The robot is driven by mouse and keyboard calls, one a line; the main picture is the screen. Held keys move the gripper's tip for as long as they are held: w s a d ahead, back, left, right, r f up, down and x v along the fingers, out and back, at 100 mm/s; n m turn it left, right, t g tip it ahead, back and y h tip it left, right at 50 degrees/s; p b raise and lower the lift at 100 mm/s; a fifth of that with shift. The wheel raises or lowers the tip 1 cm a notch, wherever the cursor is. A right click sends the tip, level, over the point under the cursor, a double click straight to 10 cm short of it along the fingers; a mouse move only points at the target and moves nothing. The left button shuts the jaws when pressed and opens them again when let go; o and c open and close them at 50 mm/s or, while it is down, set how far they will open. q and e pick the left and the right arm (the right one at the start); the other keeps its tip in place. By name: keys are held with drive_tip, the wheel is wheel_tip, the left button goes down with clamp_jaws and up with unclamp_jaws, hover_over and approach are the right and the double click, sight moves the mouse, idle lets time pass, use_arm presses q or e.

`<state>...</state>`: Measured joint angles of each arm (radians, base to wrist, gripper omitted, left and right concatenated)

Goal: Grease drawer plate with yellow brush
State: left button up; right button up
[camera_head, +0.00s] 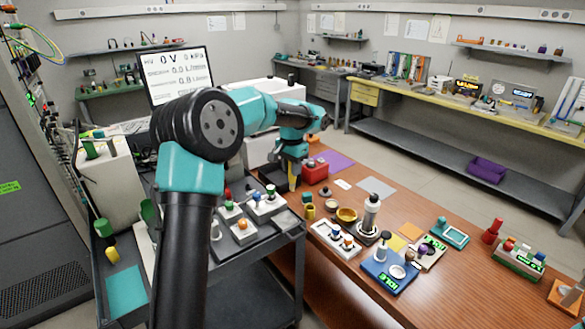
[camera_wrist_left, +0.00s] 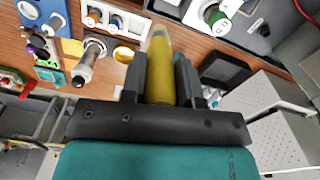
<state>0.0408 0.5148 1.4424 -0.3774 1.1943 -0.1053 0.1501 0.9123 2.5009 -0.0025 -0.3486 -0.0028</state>
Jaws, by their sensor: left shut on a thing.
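My left gripper (camera_head: 293,168) is shut on a yellow brush (camera_head: 293,183), which points down over the far left end of the wooden table. In the left wrist view, the yellow brush (camera_wrist_left: 160,65) stands between the two dark fingers of my left gripper (camera_wrist_left: 160,80), its tapered end pointing away from the jaws. I cannot tell which surface is the drawer plate. White perforated panels (camera_wrist_left: 270,98) show at the right of the left wrist view. My right gripper is not in view.
The wooden table (camera_head: 330,275) carries a yellow bowl (camera_head: 346,214), a grey cylinder (camera_head: 371,212) and a blue device (camera_head: 388,275). A dark cart (camera_head: 262,255) holds small switch boxes. A white case (camera_head: 262,92) stands behind my arm.

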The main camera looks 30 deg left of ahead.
sight(292, 182)
use_arm(q)
drive_tip(key=shift+f, duration=2.4)
drive_tip(key=shift+d+r, duration=0.1)
drive_tip(key=shift+r, duration=0.45)
drive_tip(key=shift+f, duration=0.1)
